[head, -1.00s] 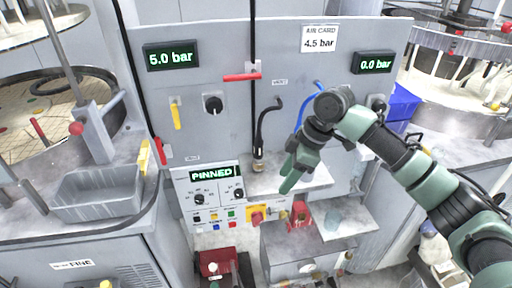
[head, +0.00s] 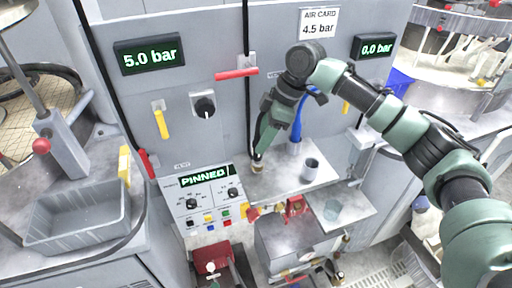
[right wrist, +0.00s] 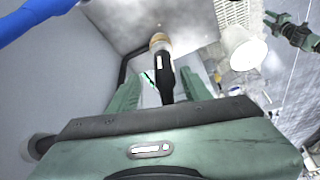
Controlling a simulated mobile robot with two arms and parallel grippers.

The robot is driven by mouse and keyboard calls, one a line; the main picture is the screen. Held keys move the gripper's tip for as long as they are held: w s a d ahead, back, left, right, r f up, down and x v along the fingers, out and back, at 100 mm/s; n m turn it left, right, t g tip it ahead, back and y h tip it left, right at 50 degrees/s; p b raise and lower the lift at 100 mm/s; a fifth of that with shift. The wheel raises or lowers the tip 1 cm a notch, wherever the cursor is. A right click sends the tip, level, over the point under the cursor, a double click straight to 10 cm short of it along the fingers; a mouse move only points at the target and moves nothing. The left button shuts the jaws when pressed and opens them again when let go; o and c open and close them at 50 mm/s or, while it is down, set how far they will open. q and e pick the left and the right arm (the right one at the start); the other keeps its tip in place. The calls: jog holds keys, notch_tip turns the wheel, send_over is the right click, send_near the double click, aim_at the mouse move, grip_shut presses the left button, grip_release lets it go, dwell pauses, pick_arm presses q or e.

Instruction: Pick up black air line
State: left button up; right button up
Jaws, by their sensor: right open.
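The black air line (head: 250,120) hangs down the front of the grey panel and ends in a brass fitting (head: 257,167) at the small shelf. My right gripper (head: 264,140) points down at its lower part. In the right wrist view, the black air line (right wrist: 164,78) shows between the two open green fingers of my right gripper (right wrist: 157,92), with no clear contact on either side. Its brass end points away from the palm. In the head view the gripper hides part of the line. A green and black gripper, likely my left one (right wrist: 285,28), shows small at the wrist view's top right.
A blue line (head: 298,125) hangs just right of my right gripper. A red handle (head: 237,73) juts from the panel above. A grey bin (head: 75,228) is at left.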

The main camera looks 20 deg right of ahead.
aim_at(254, 162)
jog(key=p+x, duration=0.1)
jog(key=x, duration=0.1)
jog(key=p+x, duration=0.1)
jog(key=x, duration=0.1)
jog(key=shift+s+a+f+p, duration=0.15)
jog(key=shift+s+a+p, duration=0.15)
jog(key=shift+a, duration=0.1)
jog(key=shift+w+f, duration=0.1)
jog(key=shift+f, duration=0.2)
grip_shut()
pick_arm(q)
jog(key=r, duration=0.1)
jog(key=w+r, duration=0.1)
jog(key=r, duration=0.1)
jog(key=shift+w, duration=0.1)
pick_arm(e)
jog(key=shift+r, duration=0.1)
